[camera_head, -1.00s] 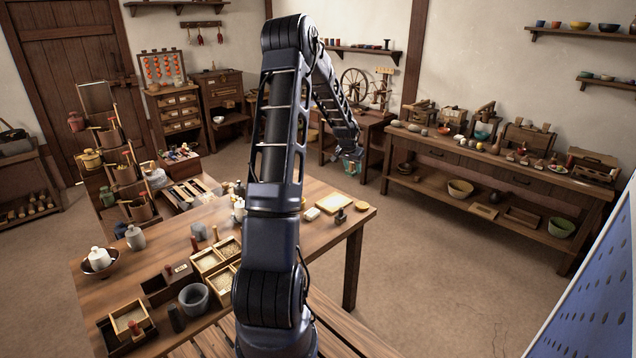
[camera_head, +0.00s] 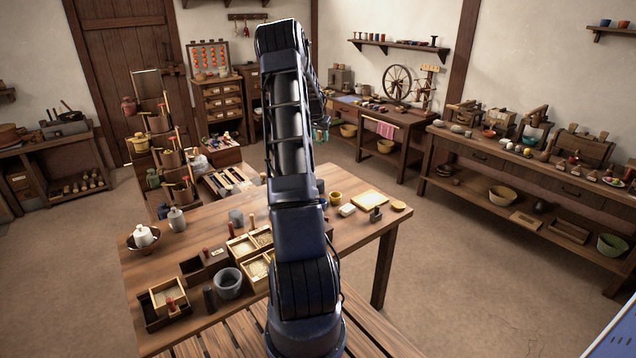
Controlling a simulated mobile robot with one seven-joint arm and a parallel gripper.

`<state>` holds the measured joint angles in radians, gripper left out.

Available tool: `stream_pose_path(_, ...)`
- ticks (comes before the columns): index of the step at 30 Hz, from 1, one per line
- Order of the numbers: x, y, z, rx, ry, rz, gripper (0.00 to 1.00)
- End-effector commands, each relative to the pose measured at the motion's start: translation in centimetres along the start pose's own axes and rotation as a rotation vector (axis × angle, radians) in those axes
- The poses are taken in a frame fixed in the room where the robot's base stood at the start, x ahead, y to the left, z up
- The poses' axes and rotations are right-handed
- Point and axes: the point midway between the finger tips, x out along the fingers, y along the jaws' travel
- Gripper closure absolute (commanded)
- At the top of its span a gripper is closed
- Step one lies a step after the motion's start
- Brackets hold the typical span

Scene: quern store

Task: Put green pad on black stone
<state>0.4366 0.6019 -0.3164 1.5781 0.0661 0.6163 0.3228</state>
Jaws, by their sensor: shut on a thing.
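My gripper (camera_head: 321,132) is far off, past the table's back edge and partly hidden behind my own arm. It is shut on a small green-teal thing (camera_head: 319,136) that hangs at its tip. The thing is too small and too covered to tell for sure that it is the green pad. I cannot pick out the black stone with certainty. Several small stones (camera_head: 457,129) lie in a row at the left end of the long bench on the right, and their colours are hard to tell.
A wooden table (camera_head: 350,240) with trays and pots stands close in front. The long bench (camera_head: 500,160) with a lower shelf stands along the right wall. A spinning wheel (camera_head: 397,86) stands on the back table. Open floor (camera_head: 470,270) lies between the near table and the bench.

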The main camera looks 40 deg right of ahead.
Motion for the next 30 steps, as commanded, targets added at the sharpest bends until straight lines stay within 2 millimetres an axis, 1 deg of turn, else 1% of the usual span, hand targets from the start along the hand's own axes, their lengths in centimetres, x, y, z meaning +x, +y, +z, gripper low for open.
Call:
stream_pose_path(2,0.2,-0.5,0.2,-0.005,-0.001,-0.001,0.8)
stream_pose_path(5,1.5,-0.6,0.8,-0.006,-0.003,-0.001,0.8)
stream_pose_path(15,8.3,-0.5,3.6,-0.006,-0.004,0.0,0.8)
stream_pose_path(21,12.1,-0.6,5.1,-0.006,-0.002,-0.001,0.8)
stream_pose_path(25,13.7,-0.6,5.8,-0.006,-0.001,-0.001,0.8)
stream_pose_path(30,14.5,-0.6,6.1,-0.006,0.0,-0.002,0.8)
